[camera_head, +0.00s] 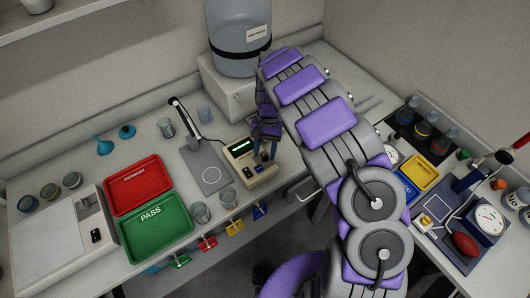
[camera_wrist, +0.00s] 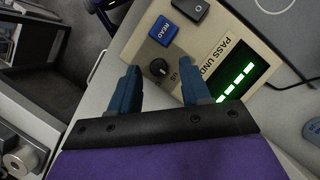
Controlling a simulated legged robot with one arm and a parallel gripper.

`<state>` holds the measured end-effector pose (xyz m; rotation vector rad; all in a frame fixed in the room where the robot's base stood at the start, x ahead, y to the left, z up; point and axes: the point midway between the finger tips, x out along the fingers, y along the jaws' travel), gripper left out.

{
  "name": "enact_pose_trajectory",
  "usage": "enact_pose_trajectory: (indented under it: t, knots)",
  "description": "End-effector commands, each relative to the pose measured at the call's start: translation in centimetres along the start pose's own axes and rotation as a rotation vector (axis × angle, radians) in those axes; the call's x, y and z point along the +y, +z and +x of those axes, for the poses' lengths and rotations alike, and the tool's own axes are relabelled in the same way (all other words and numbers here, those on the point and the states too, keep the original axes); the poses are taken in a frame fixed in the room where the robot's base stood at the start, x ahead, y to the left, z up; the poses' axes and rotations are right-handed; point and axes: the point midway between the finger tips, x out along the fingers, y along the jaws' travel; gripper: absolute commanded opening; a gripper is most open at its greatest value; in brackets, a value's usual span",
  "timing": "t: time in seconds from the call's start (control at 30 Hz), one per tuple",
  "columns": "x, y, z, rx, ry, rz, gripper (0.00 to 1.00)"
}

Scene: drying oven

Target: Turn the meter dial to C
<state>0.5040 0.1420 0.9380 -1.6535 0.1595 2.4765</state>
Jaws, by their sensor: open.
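The meter (camera_head: 244,160) is a beige box with a green lit display, standing near the bench's front edge. In the wrist view its face (camera_wrist: 205,50) shows a blue READ button (camera_wrist: 163,31) and a small round black dial (camera_wrist: 158,68). The dial's letters are mostly hidden or too small to read, so I cannot tell its setting. My gripper (camera_wrist: 160,73) is open, with its two blue fingers on either side of the dial. I cannot tell whether they touch it. In the head view my gripper (camera_head: 265,157) is over the meter's right side.
A grey plate with an upright stand (camera_head: 209,167) is left of the meter. Red (camera_head: 138,186) and green (camera_head: 156,227) trays lie further left. A glass beaker (camera_head: 201,213) stands near the front edge. A large water container (camera_head: 237,40) stands behind.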

Motion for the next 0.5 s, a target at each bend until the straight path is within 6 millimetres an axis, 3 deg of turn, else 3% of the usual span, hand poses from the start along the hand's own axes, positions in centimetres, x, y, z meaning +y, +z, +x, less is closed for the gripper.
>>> enact_pose_trajectory:
  t: [0.4, 0.5]
  knots:
    - [0.07, 0.04, 0.98, -0.001, 0.002, -0.001, 0.47]
    - [0.07, 0.03, 0.97, -0.001, 0.001, -0.001, 0.40]
